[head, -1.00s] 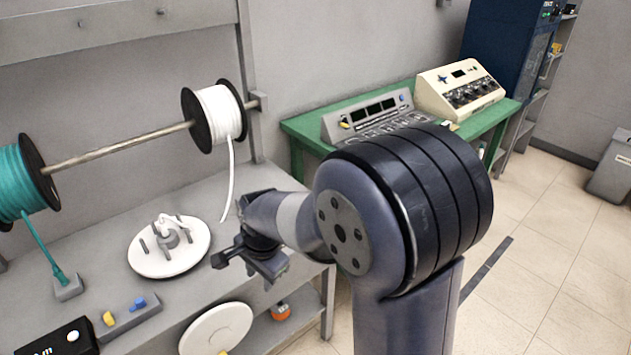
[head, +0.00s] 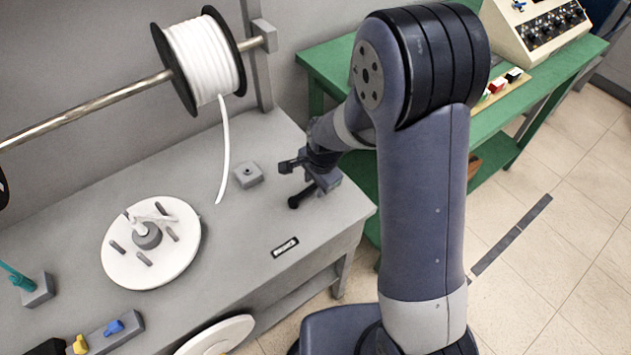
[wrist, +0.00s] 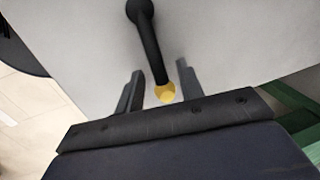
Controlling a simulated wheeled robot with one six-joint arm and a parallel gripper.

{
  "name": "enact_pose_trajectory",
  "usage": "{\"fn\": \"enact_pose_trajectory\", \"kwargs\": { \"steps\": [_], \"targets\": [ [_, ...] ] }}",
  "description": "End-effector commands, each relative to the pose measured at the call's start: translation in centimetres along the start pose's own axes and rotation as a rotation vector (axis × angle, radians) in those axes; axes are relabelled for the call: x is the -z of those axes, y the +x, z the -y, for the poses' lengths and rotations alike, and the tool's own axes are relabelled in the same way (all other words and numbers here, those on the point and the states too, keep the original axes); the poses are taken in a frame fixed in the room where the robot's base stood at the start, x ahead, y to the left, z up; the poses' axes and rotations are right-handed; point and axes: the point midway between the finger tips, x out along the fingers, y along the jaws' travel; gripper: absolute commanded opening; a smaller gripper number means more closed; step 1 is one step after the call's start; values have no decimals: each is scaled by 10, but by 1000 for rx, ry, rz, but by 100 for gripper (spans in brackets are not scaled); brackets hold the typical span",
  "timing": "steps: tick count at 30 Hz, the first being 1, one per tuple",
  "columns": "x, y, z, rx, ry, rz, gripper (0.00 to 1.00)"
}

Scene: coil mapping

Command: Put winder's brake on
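A black lever (wrist: 150,45) with a round end and a yellow tip shows in the wrist view. I take it to be the brake lever. Its yellow end lies between the two fingers of my gripper (wrist: 160,70), which stand apart with gaps on both sides. In the head view my gripper (head: 308,180) is over the right end of the grey bench, and a dark rounded end shows beside it; the yellow tip is hidden there. The winder, a white disc (head: 118,262) with grey pegs and hub, lies to the left on the bench.
A white wire spool (head: 203,62) hangs on a rod, its loose end dangling over the bench (head: 235,275). A small grey block (head: 248,175) stands left of my gripper. A green table (head: 535,85) stands behind right.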

Motion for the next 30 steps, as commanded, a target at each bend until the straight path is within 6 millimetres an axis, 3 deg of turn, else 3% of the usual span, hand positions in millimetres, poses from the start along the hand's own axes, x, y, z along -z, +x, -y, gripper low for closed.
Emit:
{"fn": "enact_pose_trajectory", "kwargs": {
  "steps": [9, 22, 30],
  "targets": [
    [0, 2, 0, 1, 0, 0, 35],
    [0, 1, 0, 1, 0, 0, 0],
    [1, 1, 0, 1, 0, -1, 0]
  ]
}}
